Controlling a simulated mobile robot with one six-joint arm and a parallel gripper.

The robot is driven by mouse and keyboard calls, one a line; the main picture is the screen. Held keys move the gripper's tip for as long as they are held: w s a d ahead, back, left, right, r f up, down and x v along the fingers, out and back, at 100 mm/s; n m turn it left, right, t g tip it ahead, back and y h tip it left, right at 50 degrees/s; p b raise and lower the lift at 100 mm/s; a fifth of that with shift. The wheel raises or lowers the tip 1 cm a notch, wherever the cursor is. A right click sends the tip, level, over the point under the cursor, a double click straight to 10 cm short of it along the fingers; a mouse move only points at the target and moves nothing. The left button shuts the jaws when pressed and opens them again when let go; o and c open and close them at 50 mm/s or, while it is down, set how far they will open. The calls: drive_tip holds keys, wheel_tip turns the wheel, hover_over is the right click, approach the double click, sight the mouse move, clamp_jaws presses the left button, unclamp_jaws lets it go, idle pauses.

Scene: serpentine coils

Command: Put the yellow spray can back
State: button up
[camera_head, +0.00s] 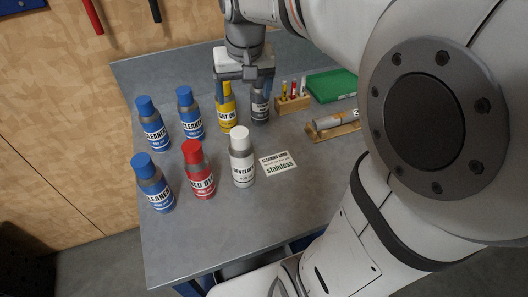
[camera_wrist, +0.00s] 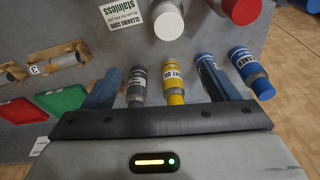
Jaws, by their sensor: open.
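The yellow spray can (camera_head: 227,117) stands upright on the grey workbench in the back row, between a blue cleaner can (camera_head: 189,122) and a grey can (camera_head: 260,108). My gripper (camera_head: 244,90) is open and empty, pointing down over the yellow and grey cans. In the wrist view the yellow can (camera_wrist: 174,84) and the grey can (camera_wrist: 137,86) both appear between my spread fingers (camera_wrist: 158,72). I cannot tell whether a finger touches either can.
In front stand another blue can (camera_head: 154,190), a red can (camera_head: 199,178) and a white developer can (camera_head: 242,165), beside a stainless card (camera_head: 277,163). To the right are a wooden holder (camera_head: 293,104), a green tray (camera_head: 333,85) and a wooden cradle (camera_head: 334,132). The bench's front is clear.

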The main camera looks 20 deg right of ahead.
drive_tip(key=s+f, duration=0.3)
drive_tip(key=s, duration=0.4)
drive_tip(key=s+f+n+t, duration=0.1)
drive_tip(key=s+f, duration=0.2)
drive_tip(key=s, duration=0.4)
drive_tip(key=shift+a+n, duration=0.3)
drive_tip(key=shift+a, duration=0.15)
drive_tip(key=shift+f, duration=0.1)
